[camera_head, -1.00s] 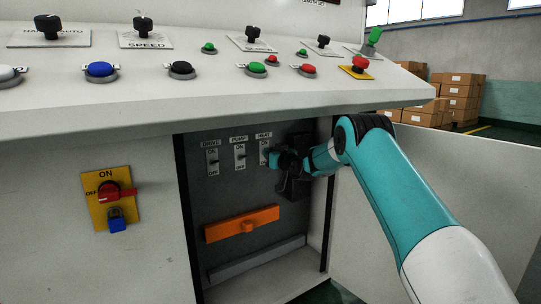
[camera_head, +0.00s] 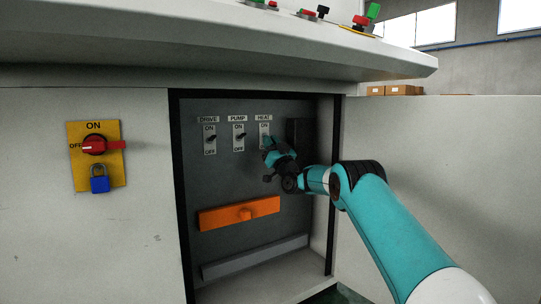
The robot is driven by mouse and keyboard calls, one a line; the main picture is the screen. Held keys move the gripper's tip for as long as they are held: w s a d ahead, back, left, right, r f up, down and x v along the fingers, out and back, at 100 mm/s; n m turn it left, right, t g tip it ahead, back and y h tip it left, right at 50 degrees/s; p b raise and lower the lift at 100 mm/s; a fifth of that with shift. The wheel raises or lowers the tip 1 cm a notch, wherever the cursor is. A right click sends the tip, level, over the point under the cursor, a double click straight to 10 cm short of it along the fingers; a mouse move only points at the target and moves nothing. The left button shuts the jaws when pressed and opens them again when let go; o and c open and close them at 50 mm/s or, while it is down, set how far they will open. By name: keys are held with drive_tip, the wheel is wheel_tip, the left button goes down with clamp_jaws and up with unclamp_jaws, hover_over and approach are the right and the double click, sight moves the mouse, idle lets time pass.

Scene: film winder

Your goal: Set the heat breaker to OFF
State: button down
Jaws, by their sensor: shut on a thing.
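The heat breaker (camera_head: 264,128) is the rightmost of three labelled switches on the dark panel inside the open cabinet. Its HEAT label and the ON mark show; its lever and OFF mark are hidden by my gripper. My gripper (camera_head: 268,147) is at the lower part of this breaker, coming from the lower right, with its jaws shut on what appears to be the lever. The lever's exact position cannot be seen.
The drive breaker (camera_head: 210,139) and pump breaker (camera_head: 239,137) are to the left. An orange bar (camera_head: 238,213) crosses the panel below. The cabinet frame and overhanging console (camera_head: 220,50) bound the opening. A red rotary switch (camera_head: 95,146) with a blue padlock (camera_head: 99,180) is outside, left.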

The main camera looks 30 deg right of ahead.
drive_tip(key=shift+f+t+b, duration=0.2)
drive_tip(key=shift+t+b, duration=0.35)
drive_tip(key=shift+t, duration=0.05)
drive_tip(key=c, duration=1.1)
unclamp_jaws()
